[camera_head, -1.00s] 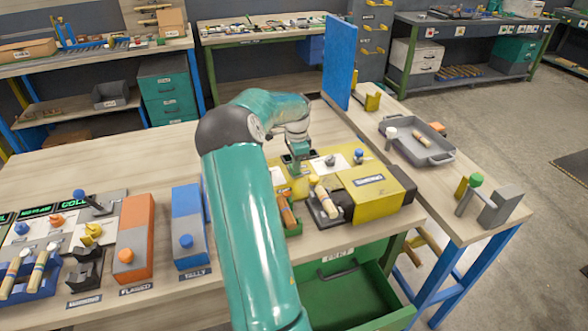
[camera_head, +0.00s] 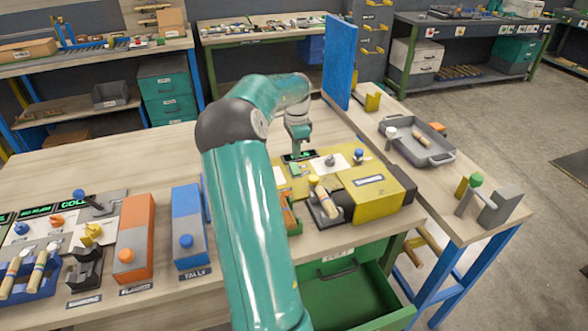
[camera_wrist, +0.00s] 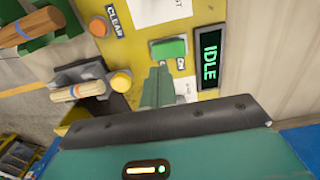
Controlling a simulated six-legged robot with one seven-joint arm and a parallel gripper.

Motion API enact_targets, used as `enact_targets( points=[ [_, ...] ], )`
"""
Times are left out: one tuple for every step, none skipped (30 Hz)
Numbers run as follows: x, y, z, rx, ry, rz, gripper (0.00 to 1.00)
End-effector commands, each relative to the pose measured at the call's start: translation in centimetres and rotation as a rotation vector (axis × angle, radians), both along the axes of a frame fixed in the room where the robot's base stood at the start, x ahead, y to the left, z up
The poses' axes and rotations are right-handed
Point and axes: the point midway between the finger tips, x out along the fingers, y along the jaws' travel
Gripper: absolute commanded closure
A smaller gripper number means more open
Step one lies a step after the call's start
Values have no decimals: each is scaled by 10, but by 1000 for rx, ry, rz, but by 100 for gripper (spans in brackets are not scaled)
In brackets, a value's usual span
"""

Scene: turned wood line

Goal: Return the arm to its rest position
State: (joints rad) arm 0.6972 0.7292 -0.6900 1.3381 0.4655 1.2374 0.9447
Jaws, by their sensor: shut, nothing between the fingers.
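My gripper (camera_head: 297,156) is above the back left part of the yellow machine (camera_head: 375,200) on the bench. In the wrist view its green fingers (camera_wrist: 157,88) are shut and empty. They point toward a green button (camera_wrist: 169,48) beside a dark display reading IDLE (camera_wrist: 209,57). The fingers appear apart from the panel. My teal arm is bent at the elbow and reaches forward over the bench, hiding part of the bench top.
A turned wooden piece (camera_head: 327,201) lies in a dark holder at the machine's front. A tall blue panel (camera_head: 340,60) stands behind at right. A grey tray (camera_head: 418,138) is on the side table. A green drawer (camera_head: 350,300) hangs open below.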

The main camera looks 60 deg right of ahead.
Motion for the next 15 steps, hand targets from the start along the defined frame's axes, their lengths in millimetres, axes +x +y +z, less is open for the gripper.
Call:
enact_targets(
  points=[
    [0, 0, 4, -1, -1, 0, 100],
    [0, 0, 6, -2, -1, 0, 100],
    [0, 0, 8, -2, -1, 0, 100],
    [0, 0, 9, -2, -1, 0, 100],
    [0, 0, 10, -2, -1, 0, 100],
    [0, 0, 11, -1, 0, 0, 100],
    [0, 0, 11, -1, -1, 0, 100],
    [0, 0, 11, -1, -1, 0, 100],
    [0, 0, 11, -1, -1, 0, 100],
    [0, 0, 11, -1, -1, 0, 100],
    [0, 0, 11, -1, -1, 0, 100],
    [0, 0, 11, -1, -1, 0, 100],
    [0, 0, 11, -1, -1, 0, 100],
    [0, 0, 11, -1, -1, 0, 100],
    [0, 0, 11, -1, -1, 0, 100]
  ],
)
